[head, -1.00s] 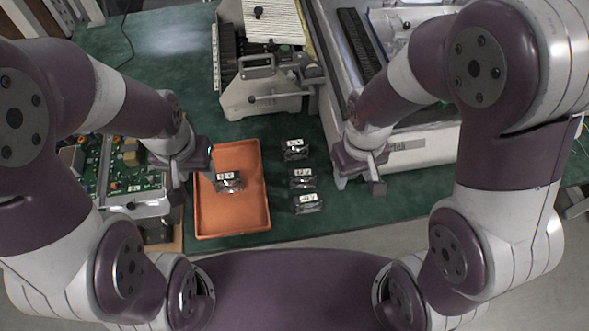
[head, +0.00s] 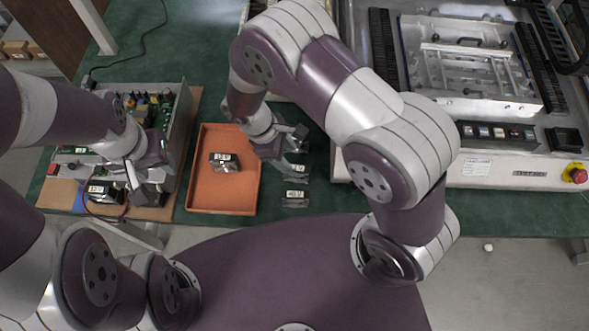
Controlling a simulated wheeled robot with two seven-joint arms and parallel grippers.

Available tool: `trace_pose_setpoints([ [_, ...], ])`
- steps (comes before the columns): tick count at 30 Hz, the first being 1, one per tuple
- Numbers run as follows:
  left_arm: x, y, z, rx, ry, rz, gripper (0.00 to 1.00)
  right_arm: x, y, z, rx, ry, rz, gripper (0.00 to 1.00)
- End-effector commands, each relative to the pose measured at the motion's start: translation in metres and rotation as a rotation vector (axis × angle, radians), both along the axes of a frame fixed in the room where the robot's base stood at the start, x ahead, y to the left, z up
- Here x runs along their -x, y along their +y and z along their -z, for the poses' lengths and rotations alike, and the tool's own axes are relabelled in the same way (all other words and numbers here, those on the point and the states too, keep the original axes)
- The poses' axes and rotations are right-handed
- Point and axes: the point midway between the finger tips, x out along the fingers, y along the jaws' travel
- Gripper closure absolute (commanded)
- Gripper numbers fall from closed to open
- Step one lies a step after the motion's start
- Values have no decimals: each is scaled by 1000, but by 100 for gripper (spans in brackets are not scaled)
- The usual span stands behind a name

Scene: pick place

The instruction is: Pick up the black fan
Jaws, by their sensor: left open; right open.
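Several small dark parts with white labels are in the head view; I cannot tell for certain which one is the black fan. One dark part (head: 224,161) lies in the orange tray (head: 222,200). Another dark part (head: 296,172) is on the green table beside my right gripper, partly covered by it. A third dark part (head: 295,198) lies in front of that one. My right gripper (head: 290,150) is open, low over the column of parts right of the tray.
A dark labelled part (head: 98,191) with a red wire is at the left, near the brown board (head: 158,212). A large machine (head: 480,165) with a control panel fills the right side. My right arm hides much of the back. Green table (head: 205,65) is bare behind the tray.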

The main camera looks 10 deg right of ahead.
Motion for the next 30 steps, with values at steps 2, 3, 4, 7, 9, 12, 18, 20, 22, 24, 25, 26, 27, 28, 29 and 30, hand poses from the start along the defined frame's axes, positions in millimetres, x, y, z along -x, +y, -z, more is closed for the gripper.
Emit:
trace_pose_setpoints([
  [2, 0, 0, -2, 0, 0, 0, 53, 2, -3, 8, 0, 0, 2, 47],
  [3, 0, 0, -2, 0, 0, 0, 53, 3, -5, 11, 0, 2, 2, 47],
  [4, 0, 0, -4, 0, 0, 0, 53, 4, -6, 14, 1, 2, 1, 47],
  [7, 0, 0, -10, 0, 0, 0, 53, 10, -13, 30, 2, 4, 1, 47],
  [9, 0, 0, -12, 0, 0, 0, 53, 13, -17, 44, 1, 3, 3, 47],
  [12, 0, 0, -12, 0, 0, 0, 53, 14, -21, 56, 0, 1, 3, 47],
  [18, 0, 0, -11, 0, 0, 0, 53, 14, -21, 59, -1, -2, 3, 47],
  [20, 0, 0, -11, 0, 0, 0, 53, 14, -21, 59, -2, -1, 3, 53],
  [22, 0, 0, -11, 0, 0, 0, 53, 14, -21, 59, -2, -1, 3, 76],
  [24, 0, 0, -11, 0, 0, 0, 53, 14, -21, 59, -1, -2, 3, 99],
  [25, 0, 0, -11, 0, 0, 0, 53, 14, -21, 59, -1, -2, 3, 100],
  [26, 0, 0, -11, 0, 0, 0, 53, 14, -21, 59, -1, -2, 3, 100],
  [27, 0, 0, -11, 0, 0, 0, 53, 14, -21, 59, -1, -2, 3, 100],
  [28, 0, 0, -11, 0, 0, 0, 53, 14, -21, 59, -1, -2, 3, 100],
  [29, 0, 0, -11, 0, 0, 0, 53, 14, -21, 59, -1, -2, 3, 100],
  [30, 0, 0, -11, 0, 0, 0, 53, 14, -21, 59, -1, -2, 3, 100],
])
